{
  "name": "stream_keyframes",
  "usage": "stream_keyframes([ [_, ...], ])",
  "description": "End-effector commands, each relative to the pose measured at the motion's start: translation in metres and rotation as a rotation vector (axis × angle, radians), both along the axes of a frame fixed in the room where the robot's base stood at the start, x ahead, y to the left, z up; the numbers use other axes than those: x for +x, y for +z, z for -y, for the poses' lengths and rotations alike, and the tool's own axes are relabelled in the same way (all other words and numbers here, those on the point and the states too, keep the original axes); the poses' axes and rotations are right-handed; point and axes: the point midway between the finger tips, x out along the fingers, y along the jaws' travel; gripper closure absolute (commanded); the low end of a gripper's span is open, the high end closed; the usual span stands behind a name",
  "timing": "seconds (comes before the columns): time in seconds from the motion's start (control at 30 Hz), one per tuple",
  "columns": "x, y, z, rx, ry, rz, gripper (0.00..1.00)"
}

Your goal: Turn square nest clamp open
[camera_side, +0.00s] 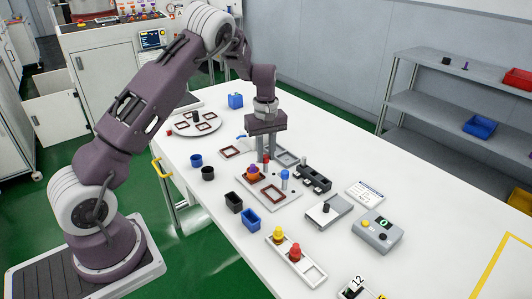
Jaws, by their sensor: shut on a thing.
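A grey fixture plate (287,200) lies on the white table. It carries a dark red square nest (272,193) and a nest holding an orange and purple part (253,173). A blue-topped post (284,178) stands upright beside the square nest. My gripper (267,157) points straight down over the back of this plate, shut on a small red clamp handle (266,159) between its fingertips. The fingers partly hide the handle, and I cannot tell clearly which nest it belongs to or which way it is turned.
A black slotted block (313,178) and a grey box with a black knob (325,209) stand to the right. Black (233,203) and blue (250,219) bins and a tray with red and yellow parts (308,272) are in front. A round tray (197,127) lies behind.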

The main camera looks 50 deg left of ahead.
Motion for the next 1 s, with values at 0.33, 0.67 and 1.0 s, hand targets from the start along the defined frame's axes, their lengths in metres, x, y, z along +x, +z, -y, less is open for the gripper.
stream_keyframes([
  [0.33,0.0004,0.0013,-0.0009,0.001,-0.306,0.003,1.00],
  [0.67,0.0000,0.0011,-0.0009,0.001,-0.512,0.003,1.00],
  [1.0,-0.0003,0.0010,-0.0011,0.001,-0.598,0.003,1.00],
])
